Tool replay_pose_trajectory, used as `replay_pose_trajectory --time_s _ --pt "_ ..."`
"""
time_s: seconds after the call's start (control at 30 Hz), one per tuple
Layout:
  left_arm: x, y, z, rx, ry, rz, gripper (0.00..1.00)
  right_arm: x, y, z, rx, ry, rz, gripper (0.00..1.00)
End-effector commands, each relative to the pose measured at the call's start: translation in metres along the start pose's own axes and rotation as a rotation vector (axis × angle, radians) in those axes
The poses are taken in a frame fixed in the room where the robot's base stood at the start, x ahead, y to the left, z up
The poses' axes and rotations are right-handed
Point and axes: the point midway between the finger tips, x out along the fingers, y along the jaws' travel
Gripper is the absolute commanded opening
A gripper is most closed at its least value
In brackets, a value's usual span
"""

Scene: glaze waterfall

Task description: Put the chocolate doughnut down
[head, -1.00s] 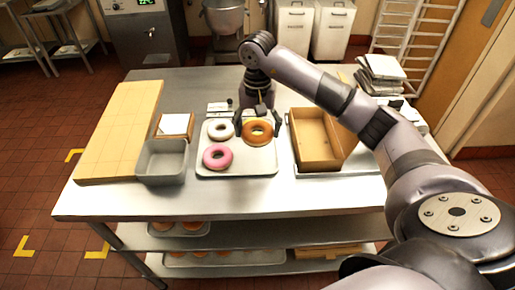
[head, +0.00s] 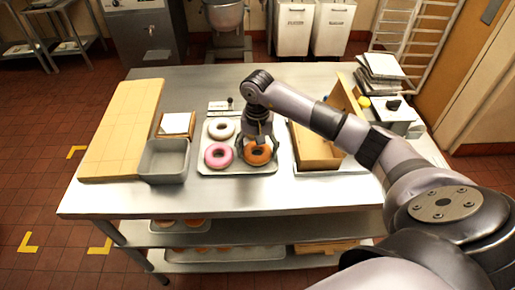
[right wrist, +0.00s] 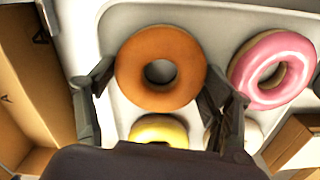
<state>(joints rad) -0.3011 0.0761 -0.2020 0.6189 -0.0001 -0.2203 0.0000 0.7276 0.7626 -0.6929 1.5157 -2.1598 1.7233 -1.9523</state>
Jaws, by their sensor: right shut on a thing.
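The chocolate doughnut (head: 257,155), a brown glazed ring, is at the front right of the grey tray (head: 238,170). It also shows large in the right wrist view (right wrist: 133,80). My right gripper (right wrist: 160,82) is shut on it, one finger on each side. It is on the tray or very close above it; I cannot tell which. A pink doughnut (head: 218,155) lies to its left, apart from it. A white doughnut (head: 221,129) lies behind the pink one. A yellow doughnut (right wrist: 158,131) shows in the right wrist view, partly covered by my gripper. My left gripper is not in view.
An open cardboard box (head: 317,158) stands right of the tray. A grey bin (head: 164,164) and a wooden board (head: 120,130) are to the left. A stack of papers or boxes (head: 382,68) is at the back right. The table front (head: 225,195) is clear.

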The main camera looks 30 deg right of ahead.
Motion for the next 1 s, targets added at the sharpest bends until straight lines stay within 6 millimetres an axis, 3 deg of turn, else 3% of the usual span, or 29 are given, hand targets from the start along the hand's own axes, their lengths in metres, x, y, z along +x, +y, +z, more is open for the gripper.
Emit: replay_pose_trajectory --time_s 0.03,0.07,0.17,0.57,0.63,1.0 --pt "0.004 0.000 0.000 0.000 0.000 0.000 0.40 0.003 0.000 0.000 0.000 0.000 0.000 0.47" --pt "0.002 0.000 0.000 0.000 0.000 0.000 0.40 0.002 0.000 0.000 0.000 0.000 0.000 0.77" --pt "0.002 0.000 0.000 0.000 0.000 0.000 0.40 0.001 0.000 0.000 0.000 0.000 0.000 0.83" --pt "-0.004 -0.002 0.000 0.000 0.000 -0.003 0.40 -0.004 0.000 0.000 0.000 0.000 0.000 0.83" --pt "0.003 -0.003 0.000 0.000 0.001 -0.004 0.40 -0.009 -0.001 -0.001 0.000 0.003 -0.002 0.83" --pt "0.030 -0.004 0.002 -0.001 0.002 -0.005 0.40 -0.086 -0.001 -0.001 0.000 0.004 -0.004 0.83"
